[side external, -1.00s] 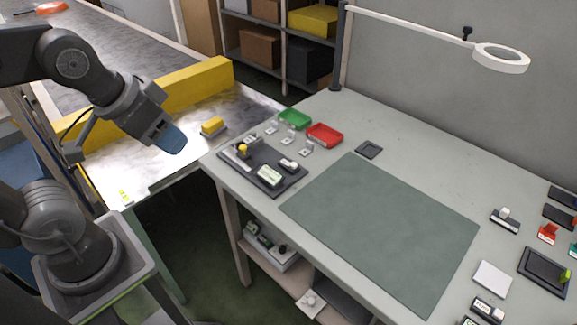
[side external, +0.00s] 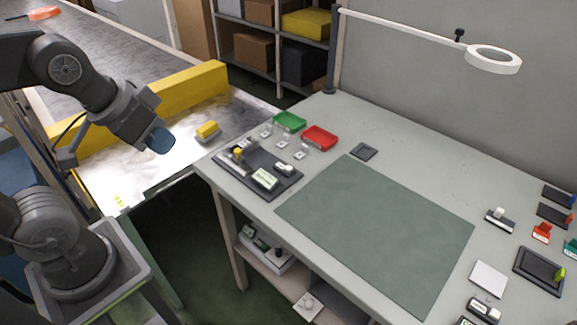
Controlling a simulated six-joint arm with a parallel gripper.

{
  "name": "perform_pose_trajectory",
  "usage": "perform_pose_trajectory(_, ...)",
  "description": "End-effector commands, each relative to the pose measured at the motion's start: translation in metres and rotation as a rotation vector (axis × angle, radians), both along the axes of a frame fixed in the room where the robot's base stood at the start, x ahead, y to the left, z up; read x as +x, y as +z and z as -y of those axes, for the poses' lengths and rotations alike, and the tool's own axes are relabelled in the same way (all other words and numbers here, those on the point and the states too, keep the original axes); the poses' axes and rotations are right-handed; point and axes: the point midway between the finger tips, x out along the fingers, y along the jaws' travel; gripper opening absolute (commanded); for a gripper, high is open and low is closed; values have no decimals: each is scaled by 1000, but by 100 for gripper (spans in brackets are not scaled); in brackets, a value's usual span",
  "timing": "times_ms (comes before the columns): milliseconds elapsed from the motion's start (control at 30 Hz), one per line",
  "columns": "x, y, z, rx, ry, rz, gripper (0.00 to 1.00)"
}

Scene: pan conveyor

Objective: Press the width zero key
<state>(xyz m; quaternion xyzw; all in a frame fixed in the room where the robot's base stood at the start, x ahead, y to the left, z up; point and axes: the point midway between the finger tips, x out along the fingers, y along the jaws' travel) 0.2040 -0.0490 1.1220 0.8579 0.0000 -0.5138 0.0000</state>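A dark tray (side external: 283,186) at the left end of the grey bench holds small measuring items. Among them are a white block with a display (side external: 265,179), a small white-topped piece (side external: 284,169) and a yellow-topped piece (side external: 238,153). The width zero key is too small to make out. My gripper (side external: 160,139) is above the metal conveyor surface, left of the bench and apart from the tray. A blue, rounded part shows at its tip; I cannot tell whether this is fingers or something held, nor whether the gripper is open.
A yellow-topped block (side external: 207,131) sits on the conveyor (side external: 165,165), near a long yellow barrier (side external: 180,90). Green (side external: 289,121) and red (side external: 320,137) trays stand behind the dark tray. A lamp (side external: 492,59) overhangs the bench. The green mat (side external: 375,230) is clear.

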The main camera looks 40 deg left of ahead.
Motion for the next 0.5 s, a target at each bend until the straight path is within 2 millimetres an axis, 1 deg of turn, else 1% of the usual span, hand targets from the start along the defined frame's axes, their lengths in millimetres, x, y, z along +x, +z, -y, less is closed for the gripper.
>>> perform_pose_trajectory(33,0,0,0,0,0,0,5)
perform_pose_trajectory(100,0,0,0,0,0,0,0)
perform_pose_trajectory(500,0,0,0,0,0,0,0)
